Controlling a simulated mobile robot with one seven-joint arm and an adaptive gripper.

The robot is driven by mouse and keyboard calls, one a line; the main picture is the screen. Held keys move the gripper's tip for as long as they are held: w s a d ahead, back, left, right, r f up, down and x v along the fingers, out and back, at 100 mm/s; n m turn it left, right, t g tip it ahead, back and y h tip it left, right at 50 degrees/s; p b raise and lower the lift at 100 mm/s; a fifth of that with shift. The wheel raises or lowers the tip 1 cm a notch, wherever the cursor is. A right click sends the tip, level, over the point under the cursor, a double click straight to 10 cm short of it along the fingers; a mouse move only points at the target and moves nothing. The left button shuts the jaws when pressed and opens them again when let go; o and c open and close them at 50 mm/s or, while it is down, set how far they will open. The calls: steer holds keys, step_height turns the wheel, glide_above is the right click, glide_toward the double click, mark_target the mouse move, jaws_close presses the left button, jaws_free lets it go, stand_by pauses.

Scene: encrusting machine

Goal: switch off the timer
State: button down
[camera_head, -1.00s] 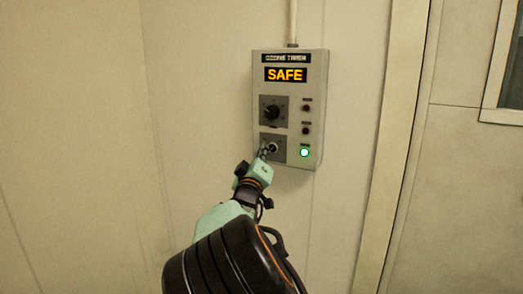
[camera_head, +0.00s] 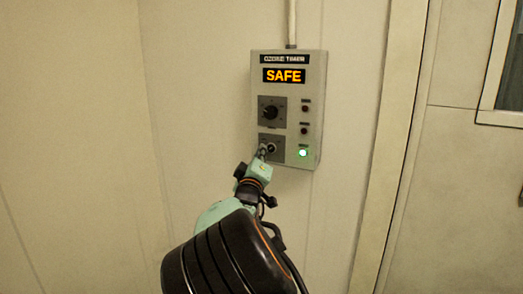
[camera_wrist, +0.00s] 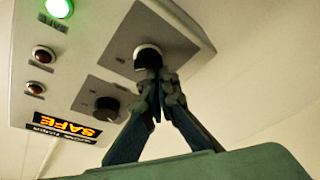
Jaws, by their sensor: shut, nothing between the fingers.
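The timer (camera_head: 313,118) is a grey wall box with an "OZONE TIMER" label and a lit orange "SAFE" display (camera_head: 284,76). It has an upper black knob (camera_head: 270,112) and a lower round switch (camera_head: 271,148), each on a dark plate. My gripper (camera_head: 262,150) is at the lower switch, just left of its middle in the head view. In the wrist view the shut fingertips (camera_wrist: 157,80) overlap the lower edge of that switch (camera_wrist: 148,56); whether they touch it I cannot tell. The fingers hold nothing. The upper knob (camera_wrist: 107,107) also shows there.
Two unlit dark red lamps, upper (camera_head: 305,108) and lower (camera_head: 304,131), sit right of the knobs. A green lamp (camera_head: 303,153) glows below them. A conduit (camera_head: 292,22) rises from the box. Bare wall surrounds it; a door frame stands to the right.

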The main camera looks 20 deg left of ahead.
steer(key=n+g+p, duration=0.1)
steer(key=n+p, duration=0.3)
steer(key=f+n+g+p, duration=0.1)
steer(key=n+p, duration=0.3)
steer(key=d+n+g+p, duration=0.1)
steer(key=n+g+p, duration=0.1)
steer(key=n+p, duration=0.2)
steer(key=shift+f+n, duration=0.2)
steer(key=shift+n, duration=0.3)
steer(key=shift+f, duration=0.15)
